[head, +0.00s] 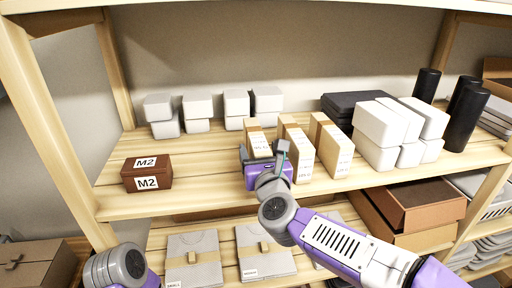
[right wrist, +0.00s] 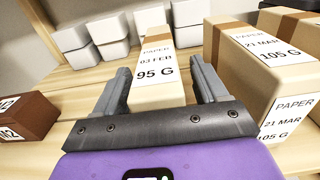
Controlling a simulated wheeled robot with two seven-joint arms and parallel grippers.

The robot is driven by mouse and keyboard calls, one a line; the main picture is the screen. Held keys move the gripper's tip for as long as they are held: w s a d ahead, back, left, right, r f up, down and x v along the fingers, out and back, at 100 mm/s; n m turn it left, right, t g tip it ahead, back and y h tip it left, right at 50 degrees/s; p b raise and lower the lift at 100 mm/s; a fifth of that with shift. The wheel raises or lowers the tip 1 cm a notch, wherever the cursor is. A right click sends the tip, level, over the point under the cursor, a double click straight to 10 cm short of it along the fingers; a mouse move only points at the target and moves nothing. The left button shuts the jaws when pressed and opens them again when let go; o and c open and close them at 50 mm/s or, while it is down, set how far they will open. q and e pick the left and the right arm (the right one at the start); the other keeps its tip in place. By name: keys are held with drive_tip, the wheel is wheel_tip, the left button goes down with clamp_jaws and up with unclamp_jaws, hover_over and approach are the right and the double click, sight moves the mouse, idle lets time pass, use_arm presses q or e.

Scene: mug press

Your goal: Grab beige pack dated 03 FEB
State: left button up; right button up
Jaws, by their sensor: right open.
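The beige pack dated 03 FEB (right wrist: 155,65) stands on the shelf in the right wrist view, its label reading PAPER, 03 FEB, 95 G. It also shows in the head view (head: 257,141), partly hidden behind my right gripper. My right gripper (right wrist: 165,82) is open, with one finger on each side of that pack; contact with the fingers cannot be told. Beige packs dated 21 MAR, 105 G (right wrist: 262,60) stand to its right. In the head view, part of my left arm shows at the bottom left, but its gripper is not visible.
A brown M2 box (head: 147,173) sits at the shelf's left. White blocks (head: 165,117) stand in stacks behind. More white blocks (head: 376,135), a dark stack (head: 340,104) and black cylinders (head: 463,117) are at the right. The shelf between the M2 box and packs is clear.

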drive_tip(key=shift+w+a, duration=0.1)
drive_tip(key=shift+w, duration=0.5)
drive_tip(key=c, duration=1.3)
